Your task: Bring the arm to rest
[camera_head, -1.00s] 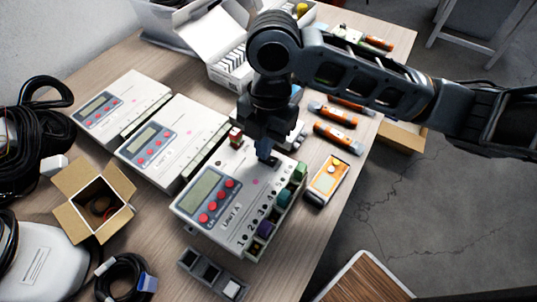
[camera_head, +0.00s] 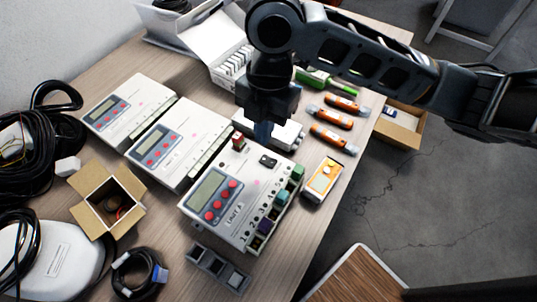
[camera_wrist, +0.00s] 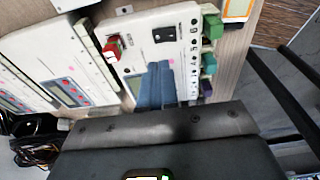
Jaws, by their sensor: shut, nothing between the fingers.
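My gripper (camera_head: 263,131) hangs from my arm over the far end of the nearest white unit (camera_head: 228,237), near its red part and black switch. Its blue fingertips are together with nothing between them. In the wrist view the closed blue fingers (camera_wrist: 155,86) point at the same unit's face, with the red part (camera_wrist: 114,48) to the left and the black switch (camera_wrist: 165,34) above. The fingers appear to be above the unit, not touching it.
Two more white units (camera_head: 130,108) (camera_head: 180,143) stand to the left. An open cardboard box (camera_head: 106,199), a coiled cable (camera_head: 138,272) and a small grey tray (camera_head: 218,267) are in front. Floor lies beyond the table's right edge.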

